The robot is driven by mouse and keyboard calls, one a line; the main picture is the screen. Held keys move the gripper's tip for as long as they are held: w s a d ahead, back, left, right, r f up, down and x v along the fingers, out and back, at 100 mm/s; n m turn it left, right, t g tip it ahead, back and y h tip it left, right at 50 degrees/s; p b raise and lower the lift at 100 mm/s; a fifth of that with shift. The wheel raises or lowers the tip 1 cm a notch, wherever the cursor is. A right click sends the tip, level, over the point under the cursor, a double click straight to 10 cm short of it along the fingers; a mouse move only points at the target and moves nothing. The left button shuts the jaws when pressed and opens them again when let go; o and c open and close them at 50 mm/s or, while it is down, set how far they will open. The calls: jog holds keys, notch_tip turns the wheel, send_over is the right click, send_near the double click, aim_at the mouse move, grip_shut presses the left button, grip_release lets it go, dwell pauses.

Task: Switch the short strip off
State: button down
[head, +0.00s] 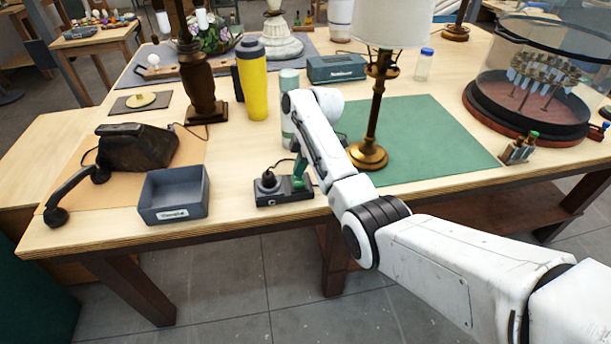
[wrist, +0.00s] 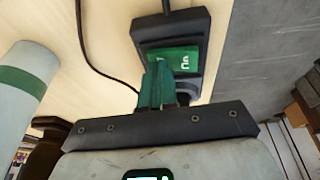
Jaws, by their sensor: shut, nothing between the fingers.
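The short strip (head: 284,198) is a small dark power strip near the table's front edge in the head view. A round dark plug (head: 268,181) sits at its left end. In the wrist view the strip (wrist: 150,32) runs up from the fingers, with a green marked patch (wrist: 178,60) on its top. My gripper (head: 301,172) has green fingers, shut and empty, at the strip's right end. In the wrist view the fingers (wrist: 158,84) overlap the strip's near end and hide part of it. I cannot tell whether they touch it, and the switch's position is not clear.
A grey bin (head: 174,204) and a dark telephone (head: 138,147) stand to the left. A brass lamp (head: 370,155) stands on a green mat (head: 435,140) to the right. A pale cylinder (wrist: 25,85) stands beside the fingers. A thin cord (wrist: 84,50) runs near the strip.

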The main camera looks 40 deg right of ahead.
jog(key=shift+w, duration=0.2)
jog(key=shift+s+a+r+p, duration=0.3)
jog(key=shift+s+p, duration=0.25)
jog(key=shift+p, duration=0.5)
jog(key=shift+s+a+f, duration=0.1)
jog(key=shift+s, duration=0.1)
jog(key=shift+p, duration=0.3)
